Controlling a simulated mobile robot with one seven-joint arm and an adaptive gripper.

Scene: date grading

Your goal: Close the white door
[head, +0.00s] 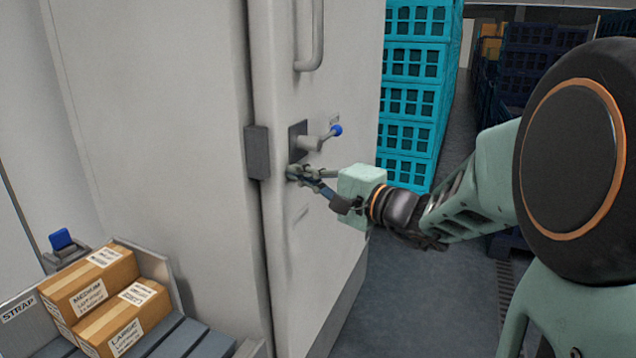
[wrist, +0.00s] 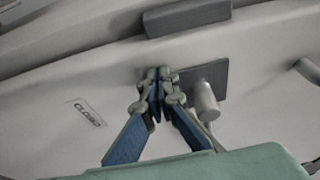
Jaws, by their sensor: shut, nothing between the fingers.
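The white door (head: 345,85) stands in the middle of the head view, and its left edge is close to the cabinet front, though I cannot tell whether it is flush. It carries a vertical bar handle (head: 317,35) and a grey lever latch with a blue knob (head: 336,130). A dark grey block (head: 257,152) sits at the door's edge. My gripper (head: 291,173) is shut and empty, with its fingertips at the door face just below the latch.
Cardboard boxes (head: 92,282) lie on a slatted grey conveyor (head: 185,345) at the lower left. Stacked turquoise crates (head: 415,70) stand behind the door, with dark blue crates (head: 535,65) farther right. Grey floor (head: 400,285) is clear between the door and my arm.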

